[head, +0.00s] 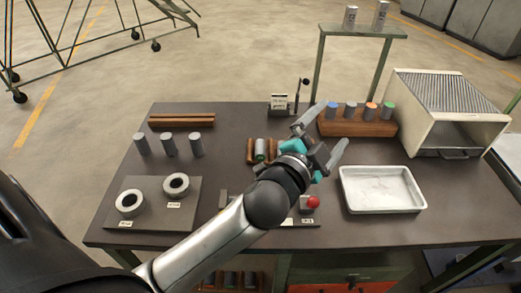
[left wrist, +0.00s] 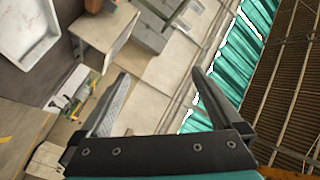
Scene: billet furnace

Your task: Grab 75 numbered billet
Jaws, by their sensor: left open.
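Two grey billets with markings stand upright on a raised shelf at the back right in the head view, a left one (head: 350,16) and a right one (head: 381,14). Their numbers are too small to read surely. Three plain grey billets (head: 168,145) stand at the table's left. Several billets with coloured tops stand in a wooden rack (head: 357,127). My left gripper (head: 327,128) is over the table in front of this rack, open and empty. Its spread fingers also show in the left wrist view (left wrist: 160,73), with nothing between them. My right gripper is not in view.
The raised shelf (head: 362,32) stands behind the table. A furnace-like box (head: 445,112) is at the right, with a white tray (head: 382,207) in front of it. Two rings (head: 130,203) lie on a plate at front left. A red knob (head: 313,202) is near my arm.

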